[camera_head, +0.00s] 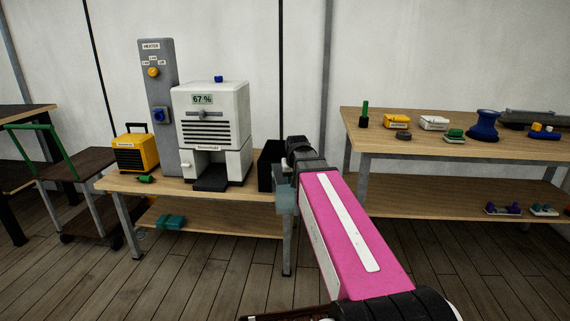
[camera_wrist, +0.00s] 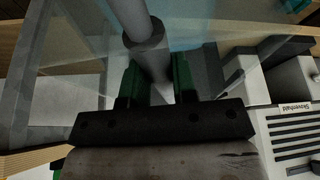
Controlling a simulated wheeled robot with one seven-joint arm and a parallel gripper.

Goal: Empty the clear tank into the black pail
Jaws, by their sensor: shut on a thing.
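My gripper (camera_wrist: 157,85) has green fingers shut on the grey bar handle (camera_wrist: 147,42) of the clear tank (camera_wrist: 70,75). Blue-tinted water shows through the tank wall at the top of the wrist view. In the head view the tank (camera_head: 286,198) is a small bluish shape beside my pink arm, at the right end of the bench; my arm hides part of it, and I cannot tell its tilt. The black pail (camera_head: 268,167) stands on the bench top just behind and left of the tank, partly hidden by my wrist.
The white dehumidifier (camera_head: 212,125) reading 67 % stands left of the pail, by a grey heater panel (camera_head: 157,105) and a yellow heater (camera_head: 135,153). A second bench (camera_head: 390,150) with several small items is at the right. A trolley (camera_head: 75,165) is at the left.

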